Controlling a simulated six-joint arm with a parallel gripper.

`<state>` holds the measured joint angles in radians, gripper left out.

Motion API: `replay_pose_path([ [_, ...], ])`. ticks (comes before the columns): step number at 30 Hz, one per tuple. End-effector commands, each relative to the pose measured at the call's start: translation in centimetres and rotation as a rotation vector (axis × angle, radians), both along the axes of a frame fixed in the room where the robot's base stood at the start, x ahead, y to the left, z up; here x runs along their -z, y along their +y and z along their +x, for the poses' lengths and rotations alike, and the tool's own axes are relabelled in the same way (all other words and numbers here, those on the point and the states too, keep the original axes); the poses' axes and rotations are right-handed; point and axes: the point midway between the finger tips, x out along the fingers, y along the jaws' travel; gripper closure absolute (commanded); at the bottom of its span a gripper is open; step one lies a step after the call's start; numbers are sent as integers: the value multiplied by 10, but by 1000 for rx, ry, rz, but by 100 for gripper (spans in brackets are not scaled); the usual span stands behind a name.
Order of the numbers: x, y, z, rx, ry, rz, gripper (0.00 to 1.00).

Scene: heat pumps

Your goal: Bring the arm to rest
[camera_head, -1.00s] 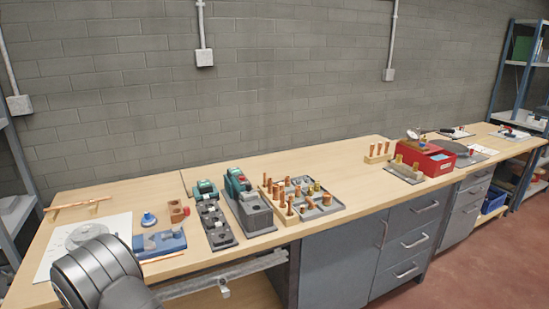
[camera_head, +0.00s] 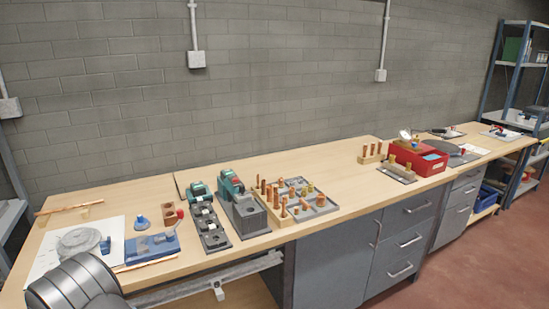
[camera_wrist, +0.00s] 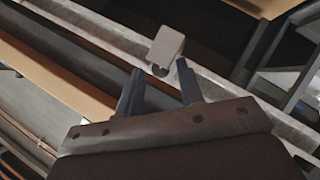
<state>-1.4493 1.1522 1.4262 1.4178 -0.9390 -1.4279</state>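My arm (camera_head: 75,285) shows as a dark rounded link at the lower left of the head view, in front of the bench's left end. My gripper is out of sight in the head view. In the wrist view my gripper (camera_wrist: 160,80) has its two dark fingers apart, with nothing held between them. Beyond the fingertips is a pale grey bracket (camera_wrist: 167,46) on a long metal rail (camera_wrist: 215,75). The bracket looks apart from the fingers, but the distance is hard to tell.
The wooden bench (camera_head: 330,165) carries a blue vise-like fixture (camera_head: 152,247), green-topped machines (camera_head: 230,185), a rack of copper pieces (camera_head: 280,212) and a red box (camera_head: 415,160). The metal rail (camera_head: 200,287) runs under the bench's front edge. Red floor (camera_head: 450,270) is clear at right.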

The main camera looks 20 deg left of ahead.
Motion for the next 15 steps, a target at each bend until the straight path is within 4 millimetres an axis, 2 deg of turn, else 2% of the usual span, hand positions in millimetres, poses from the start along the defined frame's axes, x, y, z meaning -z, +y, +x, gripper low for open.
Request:
replay_pose_path([
  [1, -8, -2, -11, -5, -1, 4, 65],
  [5, -20, -10, -34, -6, 1, 6, 65],
  [6, -13, -8, -21, 1, 2, 5, 65],
  [12, 5, 6, 13, 0, 2, 5, 65],
  [15, 2, 6, 13, -3, 58, 65, 65],
])
